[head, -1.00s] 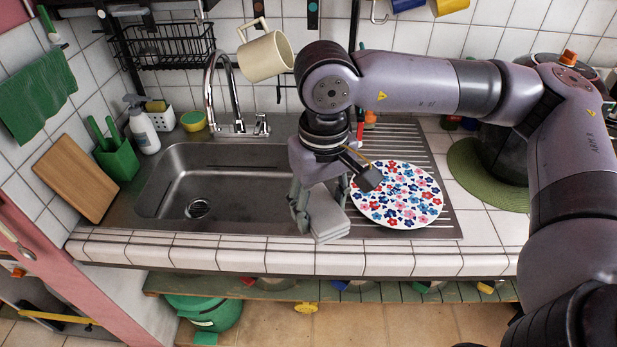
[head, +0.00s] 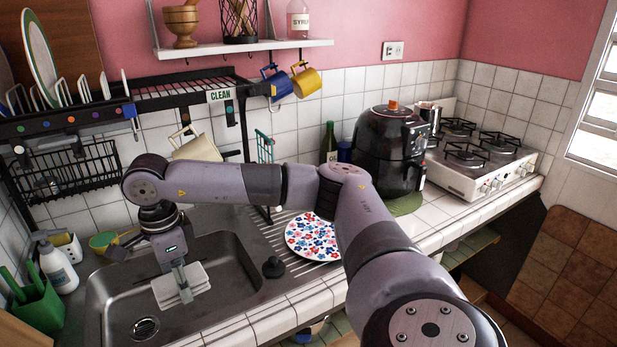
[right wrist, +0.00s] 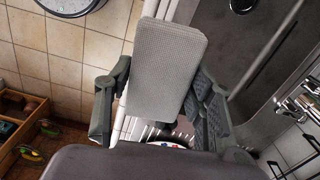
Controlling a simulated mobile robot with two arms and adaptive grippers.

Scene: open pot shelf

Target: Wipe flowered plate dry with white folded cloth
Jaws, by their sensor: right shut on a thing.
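In the right wrist view the cloth (right wrist: 165,68) is a pale, textured pad between the two fingers. The flowered plate (head: 313,236), white with red and blue flowers, lies on the ribbed drainboard to the right of the sink. The cloth and the plate are apart. Only a sliver of the plate (right wrist: 172,145) shows in the right wrist view. My left gripper is not in view.
A black knobbed object (head: 273,267) stands between the sink (head: 225,300) and the plate. A cream mug (head: 196,148) hangs behind my arm. A black air fryer (head: 388,150) and a stove (head: 470,165) stand farther right. The tiled counter beyond the plate has free room.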

